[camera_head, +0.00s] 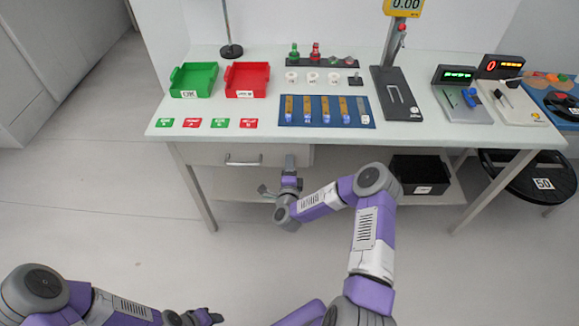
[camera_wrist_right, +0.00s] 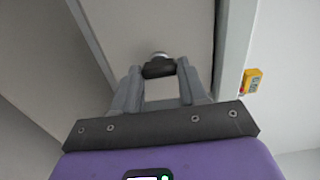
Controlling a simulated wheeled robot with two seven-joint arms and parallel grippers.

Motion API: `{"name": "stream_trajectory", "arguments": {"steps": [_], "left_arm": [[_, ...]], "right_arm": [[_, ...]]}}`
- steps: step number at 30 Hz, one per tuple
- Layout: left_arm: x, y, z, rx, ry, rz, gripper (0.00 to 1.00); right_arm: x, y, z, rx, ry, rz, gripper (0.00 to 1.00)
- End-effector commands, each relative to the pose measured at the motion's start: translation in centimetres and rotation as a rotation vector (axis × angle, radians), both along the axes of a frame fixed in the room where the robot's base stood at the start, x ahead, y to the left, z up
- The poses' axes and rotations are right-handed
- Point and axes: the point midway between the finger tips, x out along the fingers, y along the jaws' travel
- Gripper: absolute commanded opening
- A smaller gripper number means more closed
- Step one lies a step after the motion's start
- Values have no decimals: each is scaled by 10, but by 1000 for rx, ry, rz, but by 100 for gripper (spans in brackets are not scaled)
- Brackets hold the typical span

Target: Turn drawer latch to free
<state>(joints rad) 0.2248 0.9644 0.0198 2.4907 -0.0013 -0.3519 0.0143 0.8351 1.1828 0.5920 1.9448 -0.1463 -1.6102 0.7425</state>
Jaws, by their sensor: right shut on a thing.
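The drawer (camera_head: 208,156) is under the left half of the table, with a bar handle (camera_head: 243,161) on its front; it looks closed. The drawer latch shows in the right wrist view as a dark knob (camera_wrist_right: 159,69) with a pale round base on the drawer front. My right gripper (camera_head: 290,160) is at the right end of the drawer front and hides the latch in the head view. Its fingers (camera_wrist_right: 160,76) are shut on the latch knob. My left gripper (camera_head: 208,317) is low at the bottom edge, away from the table; its jaws are unclear.
The table (camera_head: 330,145) carries a green tray (camera_head: 194,80), a red tray (camera_head: 247,80), a blue mat (camera_head: 326,123) and instruments. A black bin (camera_head: 420,172) sits on the lower shelf, right of my right forearm. A black stool (camera_head: 530,180) stands at the right. Floor at the left is clear.

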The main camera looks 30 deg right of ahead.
Motion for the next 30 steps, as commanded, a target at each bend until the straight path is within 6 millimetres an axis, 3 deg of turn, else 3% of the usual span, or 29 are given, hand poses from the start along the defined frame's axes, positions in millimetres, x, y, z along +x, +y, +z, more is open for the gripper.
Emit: {"name": "stream_trajectory", "arguments": {"steps": [12, 13, 18, 26, 30], "left_arm": [[0, 0, 0, 0, 0, 0, 43], [0, 0, 0, 0, 0, 0, 43], [0, 0, 0, 0, 0, 0, 43], [0, 0, 0, 0, 0, 0, 43], [0, 0, 4, 0, 0, 0, 43]], "right_arm": [[0, 1, 0, 10, -5, 2, 12], [0, 1, 0, 10, -5, 2, 44], [0, 1, 0, 9, -4, 2, 68], [0, 1, 0, 7, -3, 1, 68], [-10, 7, 0, 8, -2, 4, 68]]}}
